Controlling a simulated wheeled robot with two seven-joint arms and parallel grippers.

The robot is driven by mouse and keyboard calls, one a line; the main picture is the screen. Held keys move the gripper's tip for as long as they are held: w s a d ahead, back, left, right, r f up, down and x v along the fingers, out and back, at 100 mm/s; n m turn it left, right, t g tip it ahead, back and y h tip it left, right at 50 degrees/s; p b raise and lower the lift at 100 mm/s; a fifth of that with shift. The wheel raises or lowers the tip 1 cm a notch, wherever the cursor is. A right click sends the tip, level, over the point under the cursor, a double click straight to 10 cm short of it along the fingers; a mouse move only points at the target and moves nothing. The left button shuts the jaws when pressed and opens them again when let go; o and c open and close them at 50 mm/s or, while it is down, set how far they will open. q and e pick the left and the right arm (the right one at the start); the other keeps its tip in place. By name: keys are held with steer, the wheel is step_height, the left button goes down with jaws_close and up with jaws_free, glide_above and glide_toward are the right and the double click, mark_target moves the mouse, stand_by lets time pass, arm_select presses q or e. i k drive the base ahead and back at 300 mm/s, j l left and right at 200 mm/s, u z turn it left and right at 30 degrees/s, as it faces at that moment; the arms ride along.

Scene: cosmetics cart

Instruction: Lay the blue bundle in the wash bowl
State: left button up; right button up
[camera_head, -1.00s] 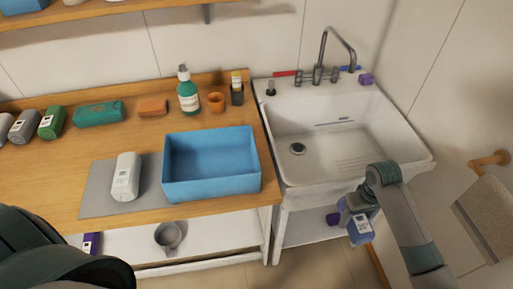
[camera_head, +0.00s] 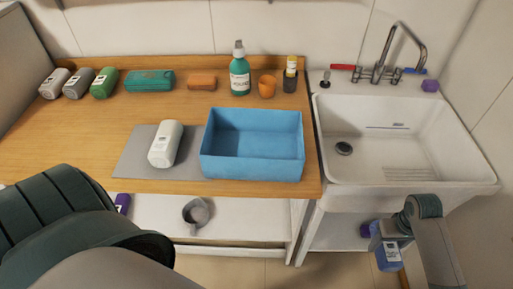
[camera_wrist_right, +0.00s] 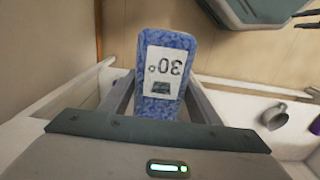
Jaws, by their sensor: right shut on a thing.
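The blue bundle (camera_head: 388,261) is a small speckled blue block with a white label reading 30°, clear in the right wrist view (camera_wrist_right: 178,40). My right gripper (camera_head: 388,240) is shut on it and holds it in front of the sink, below the sink's front rim. The blue rectangular tub (camera_head: 252,167), which looks like the wash bowl, stands on the wooden counter, left of and behind my right gripper. Its visible inside is empty. My left arm fills the lower left of the head view; its gripper does not show.
A white bottle-like bundle (camera_head: 166,144) lies on a grey mat (camera_head: 132,156) left of the tub. A pump bottle (camera_head: 240,72), orange cup (camera_head: 267,87) and several rolled bundles line the counter's back. The white sink (camera_head: 400,186) is at right. A grey mug (camera_head: 196,213) is on the lower shelf.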

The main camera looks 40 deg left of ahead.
mark_target(236, 153)
steer(key=k+l, duration=0.25)
steer(key=k+l+u, duration=0.1)
steer(key=k+l, duration=0.15)
steer(key=k, duration=0.25)
steer(key=u, duration=2.15)
